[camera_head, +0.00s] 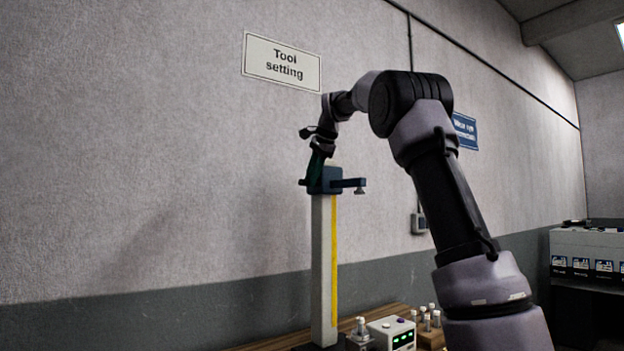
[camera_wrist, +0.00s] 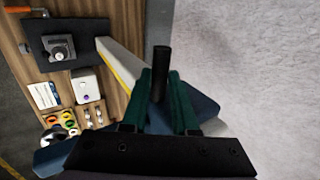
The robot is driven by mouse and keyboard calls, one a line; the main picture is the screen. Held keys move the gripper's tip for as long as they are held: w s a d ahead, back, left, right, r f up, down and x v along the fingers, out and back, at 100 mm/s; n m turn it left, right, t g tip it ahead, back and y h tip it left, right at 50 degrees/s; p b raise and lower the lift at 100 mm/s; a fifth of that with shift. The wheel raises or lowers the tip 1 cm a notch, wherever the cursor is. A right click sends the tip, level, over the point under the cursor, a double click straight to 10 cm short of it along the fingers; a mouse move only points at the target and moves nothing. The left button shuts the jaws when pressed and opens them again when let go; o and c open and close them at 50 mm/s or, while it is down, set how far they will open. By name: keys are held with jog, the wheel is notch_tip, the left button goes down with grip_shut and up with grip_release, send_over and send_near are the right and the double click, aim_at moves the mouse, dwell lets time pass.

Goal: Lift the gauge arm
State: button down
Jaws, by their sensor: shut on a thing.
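The gauge arm (camera_head: 346,183) is a blue carriage with a short arm pointing right, near the top of an upright grey column (camera_head: 317,260) with a yellow strip. My gripper (camera_head: 317,165) comes down on it from above, its green fingers at the carriage. In the wrist view my gripper (camera_wrist: 161,92) is shut on a black upright handle (camera_wrist: 160,62) of the gauge arm. The blue carriage (camera_wrist: 206,104) shows partly behind the fingers; the rest is hidden by the gripper. The column (camera_wrist: 119,62) runs away below to a dark base plate (camera_wrist: 88,36).
A wooden bench (camera_wrist: 112,88) lies far below. On it stand a white box with green lights (camera_head: 392,333), a wooden block with several small holders (camera_head: 431,335), and coloured rings (camera_wrist: 67,118). The wall (camera_head: 150,150) is close behind the column.

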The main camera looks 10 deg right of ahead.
jog(key=c, duration=0.7)
grip_release()
jog(key=shift+r, duration=0.35)
jog(key=shift+f, duration=0.15)
jog(key=v, duration=1)
jog(key=shift+s+r, duration=0.3)
jog(key=shift+s+d, duration=0.1)
jog(key=s+f+n, duration=0.3)
jog(key=s+f, duration=0.6)
jog(key=s, duration=0.2)
jog(key=s+d+f+n, duration=0.1)
jog(key=s+f+n, duration=0.2)
jog(key=s+f, duration=0.7)
jog(key=s+d+f+n+t, duration=0.1)
jog(key=s+f+n, duration=0.2)
jog(key=s+f, duration=0.7)
jog(key=shift+s+d+f+h, duration=0.1)
jog(key=shift+s+h, duration=0.05)
jog(key=shift+s, duration=0.7)
jog(key=shift+s+d+h, duration=0.1)
jog(key=shift+s+h, duration=0.05)
jog(key=shift+s, duration=0.65)
